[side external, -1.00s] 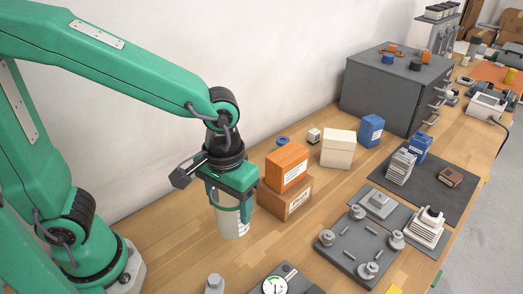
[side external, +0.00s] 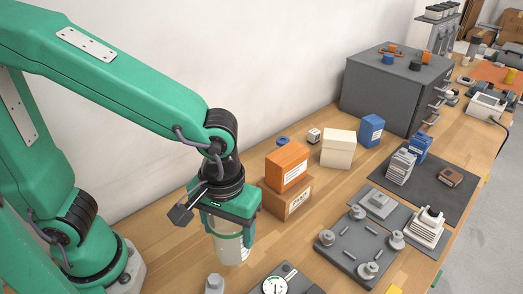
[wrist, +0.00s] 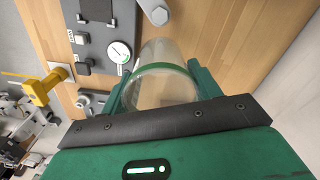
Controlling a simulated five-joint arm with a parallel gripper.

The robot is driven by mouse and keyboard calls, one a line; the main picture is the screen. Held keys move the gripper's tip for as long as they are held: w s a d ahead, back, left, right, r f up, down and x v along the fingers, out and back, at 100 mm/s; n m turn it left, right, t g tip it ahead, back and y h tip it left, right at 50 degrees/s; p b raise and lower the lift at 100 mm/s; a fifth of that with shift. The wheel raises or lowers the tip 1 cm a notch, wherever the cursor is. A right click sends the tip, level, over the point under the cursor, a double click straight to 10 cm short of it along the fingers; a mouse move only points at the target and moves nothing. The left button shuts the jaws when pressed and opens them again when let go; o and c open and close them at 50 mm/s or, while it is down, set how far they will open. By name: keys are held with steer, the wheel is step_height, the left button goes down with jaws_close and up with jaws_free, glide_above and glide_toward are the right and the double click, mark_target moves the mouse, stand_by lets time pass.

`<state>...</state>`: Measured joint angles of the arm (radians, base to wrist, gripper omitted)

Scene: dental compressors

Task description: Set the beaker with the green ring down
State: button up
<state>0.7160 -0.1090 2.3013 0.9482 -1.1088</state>
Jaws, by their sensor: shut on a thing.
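The beaker (side external: 232,250) is a pale, clear cylinder with a green ring around it. In the side view it hangs upright below my gripper (side external: 230,232), between the green fingers. My gripper is shut on it near the ring. In the wrist view the beaker (wrist: 163,68) lies between both fingers, with its green ring (wrist: 163,69) across it. The wood table is below it; whether its base touches the wood cannot be told.
An orange box (side external: 287,166) on a brown carton (side external: 286,199) stands close right of my gripper. A panel with a dial gauge (side external: 275,286) and a grey metal knob (side external: 214,284) lie in front. A grey plate with posts (side external: 358,248) is further right.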

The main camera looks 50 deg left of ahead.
steer(key=w+a+f, duration=0.6)
steer(key=w, duration=0.2)
steer(key=shift+w+a+f, duration=0.15)
steer(key=shift+w+f, duration=0.05)
steer(key=shift+w, duration=0.1)
steer(key=shift+f, duration=2)
steer(key=shift+f, duration=0.15)
steer(key=o, duration=0.9)
steer(key=shift+o, duration=0.2)
step_height(320, 180, up, 12)
steer(key=shift+r, duration=0.2)
